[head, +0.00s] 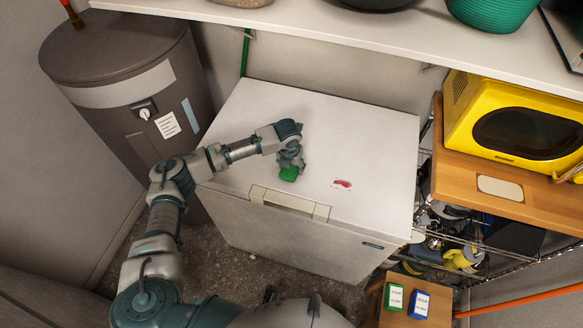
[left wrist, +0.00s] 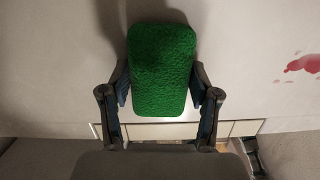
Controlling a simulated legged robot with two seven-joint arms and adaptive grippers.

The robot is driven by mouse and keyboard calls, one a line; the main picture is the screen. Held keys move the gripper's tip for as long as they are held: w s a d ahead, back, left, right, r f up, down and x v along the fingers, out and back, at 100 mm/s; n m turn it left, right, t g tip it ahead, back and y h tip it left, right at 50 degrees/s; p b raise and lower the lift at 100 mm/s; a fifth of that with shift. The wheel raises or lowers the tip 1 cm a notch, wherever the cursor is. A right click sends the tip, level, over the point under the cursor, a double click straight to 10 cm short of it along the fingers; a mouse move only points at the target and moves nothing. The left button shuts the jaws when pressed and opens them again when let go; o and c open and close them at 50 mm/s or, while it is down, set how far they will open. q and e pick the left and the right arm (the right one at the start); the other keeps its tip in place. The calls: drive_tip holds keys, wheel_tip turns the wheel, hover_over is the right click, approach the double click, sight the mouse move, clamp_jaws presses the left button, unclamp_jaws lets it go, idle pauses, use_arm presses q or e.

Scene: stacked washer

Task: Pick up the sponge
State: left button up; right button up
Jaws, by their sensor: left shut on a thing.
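The green sponge (head: 289,174) is at my left gripper (head: 290,163), over the top of a white chest freezer (head: 310,134) near its front edge. In the left wrist view the sponge (left wrist: 162,70) is upright between the two fingers of my left gripper (left wrist: 161,95), which is shut on it. A shadow falls on the white surface behind the sponge. I cannot tell whether the sponge touches the freezer top. My right gripper is not in view.
A red stain (head: 342,184) is on the freezer top, right of the sponge. A grey water heater (head: 128,85) stands left. A yellow microwave (head: 515,125) sits on a wooden shelf at right. A white shelf (head: 350,28) runs above the back. The freezer top is otherwise clear.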

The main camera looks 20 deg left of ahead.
use_arm(q)
drive_tip(key=shift+r, duration=0.55)
wheel_tip(320, 180, up, 2)
drive_tip(key=shift+r, duration=0.15)
drive_tip(key=s+d+r, duration=0.1)
drive_tip(key=s+d, duration=0.1)
drive_tip(key=s, duration=1.4)
drive_tip(key=shift+r, duration=0.3)
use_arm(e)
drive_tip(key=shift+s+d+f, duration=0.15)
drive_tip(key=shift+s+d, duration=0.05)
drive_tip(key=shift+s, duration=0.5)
